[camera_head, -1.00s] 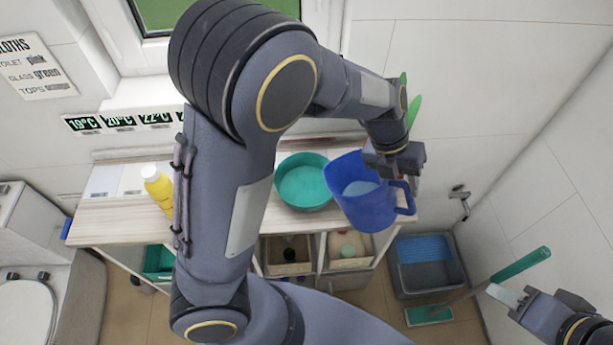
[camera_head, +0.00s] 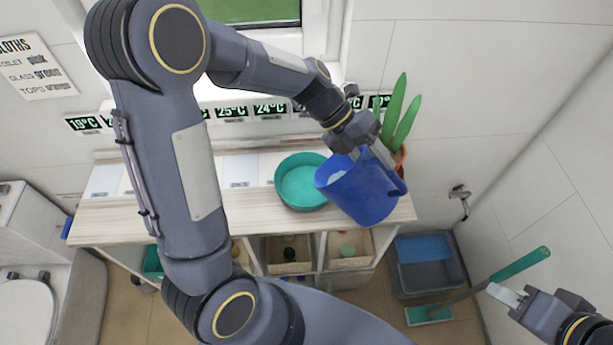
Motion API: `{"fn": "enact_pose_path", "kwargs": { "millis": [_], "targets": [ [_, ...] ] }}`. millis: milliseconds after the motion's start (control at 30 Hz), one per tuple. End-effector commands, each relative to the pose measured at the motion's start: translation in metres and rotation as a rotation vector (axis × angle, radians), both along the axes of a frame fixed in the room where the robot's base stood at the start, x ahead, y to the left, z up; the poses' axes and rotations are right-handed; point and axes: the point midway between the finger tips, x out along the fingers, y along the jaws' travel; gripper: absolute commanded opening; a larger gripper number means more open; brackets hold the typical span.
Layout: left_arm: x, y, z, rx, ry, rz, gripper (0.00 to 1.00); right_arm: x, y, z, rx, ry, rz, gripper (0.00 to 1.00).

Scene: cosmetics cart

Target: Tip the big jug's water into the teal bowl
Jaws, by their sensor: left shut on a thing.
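The big blue jug (camera_head: 366,195) is tilted to the left, its mouth over the right rim of the teal bowl (camera_head: 291,187). Pale water (camera_head: 337,176) shows just inside the jug's mouth. My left gripper (camera_head: 372,150) is shut on the jug near its upper back side; the exact grip is partly hidden. The teal bowl stands upright on the wooden cart top. I cannot tell how much water is in the bowl. My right gripper (camera_head: 508,295) is at the lower right, away from the jug; its finger opening is not clear.
A potted plant (camera_head: 398,118) stands behind the jug. Bins (camera_head: 290,255) sit on the shelf below. A grey crate (camera_head: 425,263) and a teal-handled brush (camera_head: 520,263) are at the right.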

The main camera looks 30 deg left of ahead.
Motion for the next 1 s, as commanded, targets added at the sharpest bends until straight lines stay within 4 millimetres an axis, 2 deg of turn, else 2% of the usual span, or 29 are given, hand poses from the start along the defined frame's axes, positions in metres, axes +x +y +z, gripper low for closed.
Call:
{"fn": "enact_pose_path", "kwargs": {
  "millis": [467, 1000],
  "targets": [
    [0.002, 0.018, 0.013, -0.136, 0.006, 0.004, 0.0, 0.0, 0.0, 0.006, 0.0, 0.0, 0.0, 0.36],
    [0.002, 0.025, 0.012, -0.184, 0.009, 0.004, 0.0, 0.0, 0.0, -0.005, 0.0, 0.0, 0.0, 0.36]
  ]
}}
